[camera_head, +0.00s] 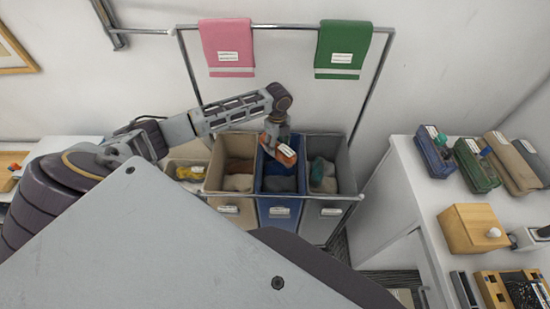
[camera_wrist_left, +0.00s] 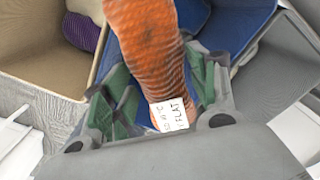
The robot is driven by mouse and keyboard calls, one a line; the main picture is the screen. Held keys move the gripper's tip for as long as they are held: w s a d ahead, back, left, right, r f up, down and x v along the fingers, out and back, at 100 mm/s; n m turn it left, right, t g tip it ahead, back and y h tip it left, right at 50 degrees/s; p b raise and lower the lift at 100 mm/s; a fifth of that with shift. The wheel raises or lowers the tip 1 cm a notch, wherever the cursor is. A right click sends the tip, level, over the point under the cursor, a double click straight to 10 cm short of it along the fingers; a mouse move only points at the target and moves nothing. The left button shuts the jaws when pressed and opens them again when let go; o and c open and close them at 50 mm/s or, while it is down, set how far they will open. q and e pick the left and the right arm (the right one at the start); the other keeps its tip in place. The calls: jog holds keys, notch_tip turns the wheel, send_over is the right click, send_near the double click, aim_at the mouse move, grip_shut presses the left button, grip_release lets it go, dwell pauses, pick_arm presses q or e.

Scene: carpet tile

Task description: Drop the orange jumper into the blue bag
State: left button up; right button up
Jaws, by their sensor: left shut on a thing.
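My left gripper (camera_head: 277,138) hangs over the blue bag (camera_head: 280,207), the third in a row of fabric bags in a metal frame. It is shut on the orange jumper (camera_head: 287,154), a small folded bundle with a white label. In the left wrist view the jumper (camera_wrist_left: 147,45) sits between the fingers (camera_wrist_left: 155,105), above the blue bag's lining (camera_wrist_left: 235,25). Dark cloth lies inside the blue bag below it. My right gripper is not in view.
A beige bag (camera_head: 233,207) is left of the blue one and a grey bag (camera_head: 322,212) right; both hold clothes. A pink towel (camera_head: 227,45) and a green towel (camera_head: 343,45) hang from the rail. A white table (camera_head: 425,190) with boxes stands at right.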

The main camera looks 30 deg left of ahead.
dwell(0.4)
pick_arm(q)
jog(key=o, duration=1.3)
jog(key=shift+r, duration=5.95)
jog(key=shift+s, duration=0.1)
